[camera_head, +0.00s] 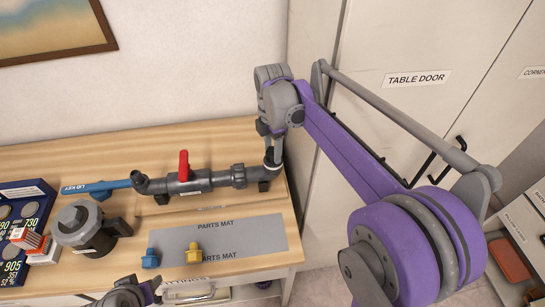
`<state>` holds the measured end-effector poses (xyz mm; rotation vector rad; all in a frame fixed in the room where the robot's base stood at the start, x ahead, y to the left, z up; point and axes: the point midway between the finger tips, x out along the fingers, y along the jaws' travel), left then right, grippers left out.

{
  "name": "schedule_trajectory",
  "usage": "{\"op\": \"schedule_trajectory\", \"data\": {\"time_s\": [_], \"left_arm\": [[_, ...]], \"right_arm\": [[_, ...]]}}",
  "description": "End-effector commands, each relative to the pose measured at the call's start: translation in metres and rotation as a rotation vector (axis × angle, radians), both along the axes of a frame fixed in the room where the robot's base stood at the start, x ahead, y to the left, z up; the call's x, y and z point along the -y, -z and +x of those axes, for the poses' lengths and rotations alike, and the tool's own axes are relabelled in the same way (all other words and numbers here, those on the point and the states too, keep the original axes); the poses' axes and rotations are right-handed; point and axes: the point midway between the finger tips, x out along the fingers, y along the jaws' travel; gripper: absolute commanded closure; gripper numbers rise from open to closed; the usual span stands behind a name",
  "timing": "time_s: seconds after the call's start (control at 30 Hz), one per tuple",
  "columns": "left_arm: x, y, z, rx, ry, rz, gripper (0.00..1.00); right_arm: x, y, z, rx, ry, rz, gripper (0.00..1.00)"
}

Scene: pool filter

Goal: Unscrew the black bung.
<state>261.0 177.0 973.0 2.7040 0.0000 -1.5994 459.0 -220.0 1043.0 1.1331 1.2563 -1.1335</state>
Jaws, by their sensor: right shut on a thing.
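A dark grey pipe run with a red-handled valve (183,175) lies along the back of the wooden table. My right gripper (271,157) reaches down at the right end of this run. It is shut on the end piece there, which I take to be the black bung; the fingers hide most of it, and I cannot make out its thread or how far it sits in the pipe. Part of my left arm shows at the bottom edge; its fingers are not in view.
The grey parts mat (255,235) holds a blue fitting (150,258) and a yellow fitting (194,253). A dark round housing (78,224) stands at left, near a blue labelled tool (97,188) and small orange-and-white boxes (42,250). The table door (420,60) is close on the right.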

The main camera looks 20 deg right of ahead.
Motion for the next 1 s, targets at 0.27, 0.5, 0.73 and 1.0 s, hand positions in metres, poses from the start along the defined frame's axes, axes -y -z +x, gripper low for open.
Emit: {"op": "schedule_trajectory", "data": {"time_s": [0.27, 0.5, 0.73, 1.0], "left_arm": [[0.0, -0.006, 0.003, 0.005, 0.0, 0.0, 0.5], [0.0, -0.008, 0.004, 0.007, 0.0, 0.0, 0.5], [0.0, -0.017, 0.008, 0.016, 0.0, 0.0, 0.5], [0.0, -0.031, 0.016, 0.031, 0.0, 0.0, 0.5]], "right_arm": [[0.0, -0.008, 0.0, 0.001, 0.001, 0.0, 1.0], [0.0, -0.012, 0.0, 0.001, 0.001, 0.0, 1.0], [0.0, -0.024, 0.001, 0.002, 0.001, 0.0, 1.0], [0.0, -0.047, 0.001, 0.003, 0.001, -0.001, 1.0]]}}
